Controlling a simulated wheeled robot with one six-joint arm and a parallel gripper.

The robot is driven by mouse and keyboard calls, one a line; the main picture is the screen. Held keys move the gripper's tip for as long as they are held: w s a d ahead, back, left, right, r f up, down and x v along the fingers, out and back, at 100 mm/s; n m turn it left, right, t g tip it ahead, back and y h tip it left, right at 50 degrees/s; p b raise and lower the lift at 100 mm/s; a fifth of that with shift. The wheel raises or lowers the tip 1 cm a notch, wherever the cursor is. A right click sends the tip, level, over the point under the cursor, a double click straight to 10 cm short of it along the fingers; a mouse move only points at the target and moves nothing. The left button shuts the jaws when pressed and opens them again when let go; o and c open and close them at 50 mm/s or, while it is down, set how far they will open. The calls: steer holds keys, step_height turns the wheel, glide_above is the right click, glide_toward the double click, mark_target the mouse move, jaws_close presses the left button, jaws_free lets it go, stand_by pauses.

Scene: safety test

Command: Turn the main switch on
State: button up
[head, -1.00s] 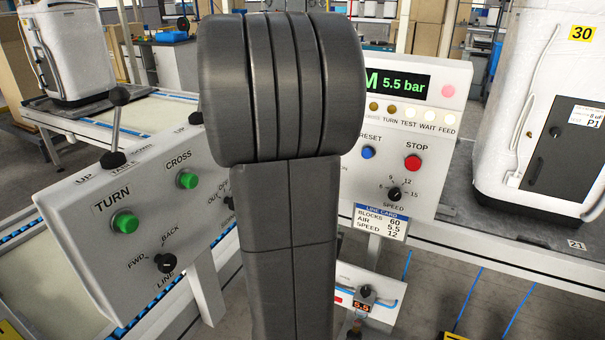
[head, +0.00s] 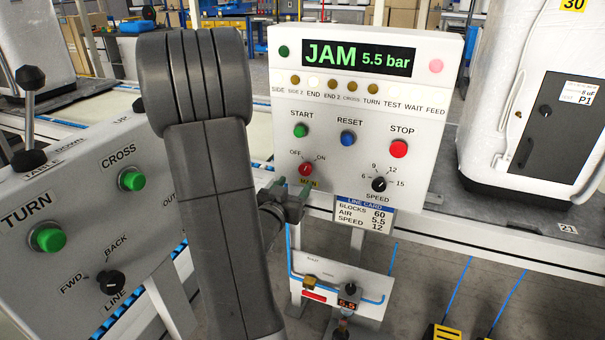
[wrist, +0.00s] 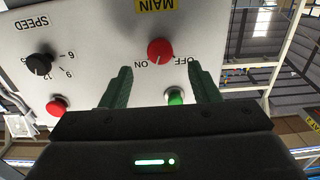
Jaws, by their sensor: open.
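The main switch (head: 306,169) is a small red knob low on the left of the white display panel, with OFF at its upper left and ON at its upper right. I cannot tell surely which label it points to. My gripper (head: 288,194) is just below and left of it, partly hidden behind my arm. In the wrist view, the panel appears upside down. The red switch (wrist: 160,50) lies ahead between the two green fingers of my gripper (wrist: 162,84), which are apart and empty. They do not appear to grasp the knob.
The panel (head: 440,130) reads JAM 5.5 bar. The green START button (head: 301,130) sits just above the switch, with the blue RESET (head: 348,138), red STOP (head: 398,148) and black SPEED knob (head: 379,184) to the right. A second control box (head: 75,215) stands left.

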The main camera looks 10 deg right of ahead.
mark_target(304, 172)
steer(key=x, duration=0.7)
steer(key=shift+w+d, duration=0.1)
steer(key=shift+w, duration=0.05)
steer(key=c, duration=1)
